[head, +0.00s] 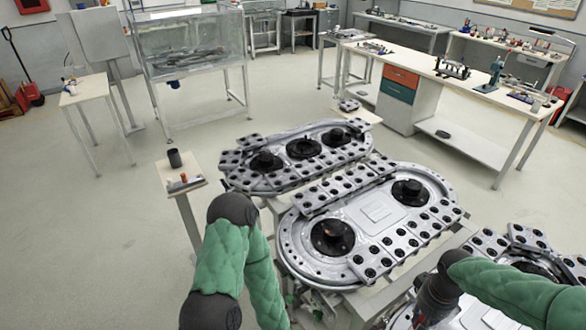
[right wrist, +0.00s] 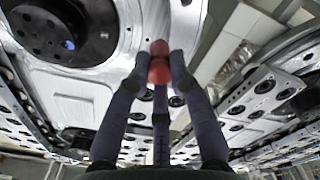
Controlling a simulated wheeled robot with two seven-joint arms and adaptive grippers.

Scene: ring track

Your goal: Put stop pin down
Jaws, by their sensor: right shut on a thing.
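The stop pin (right wrist: 159,70) is red with a rounded head and shows in the right wrist view between my fingertips. My right gripper (right wrist: 160,62) is shut on it. The pin's lower end is hidden, so I cannot tell whether it touches anything. In the head view my right gripper (head: 424,312) is at the lower right, over the nearest ring track, and the pin is too small to make out there. My left arm shows at the lower centre, but its gripper is not visible.
A grey oval ring track (head: 300,240) with black hubs and hole-studded plates lies left of my right arm. Another track (head: 238,178) stands behind it. A small stand (head: 168,172) with a dark cup (head: 174,158) is at the left. Open floor lies beyond.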

